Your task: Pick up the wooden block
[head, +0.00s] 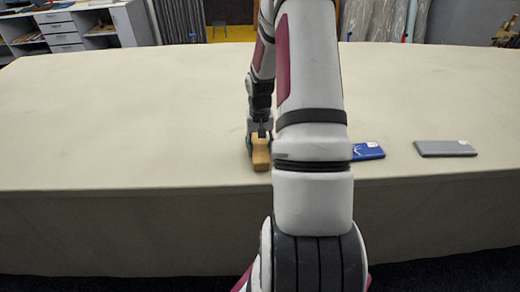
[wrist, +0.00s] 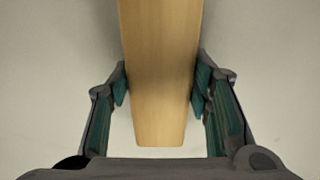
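The wooden block (wrist: 160,75) is light brown and long, and lies between the two fingers of my gripper (wrist: 160,85) in the wrist view. Both fingertips are at the block's sides, the left one close against it and the right one too. In the head view the block (head: 261,152) shows at the table's near edge, below my gripper (head: 261,133), partly hidden by my arm. I cannot tell whether it is raised off the cloth.
The long cloth-covered table (head: 120,110) is mostly clear. To the right of my arm lie a blue flat box (head: 368,152), partly hidden by the arm, and a grey flat box (head: 446,149). The near table edge is close to the block.

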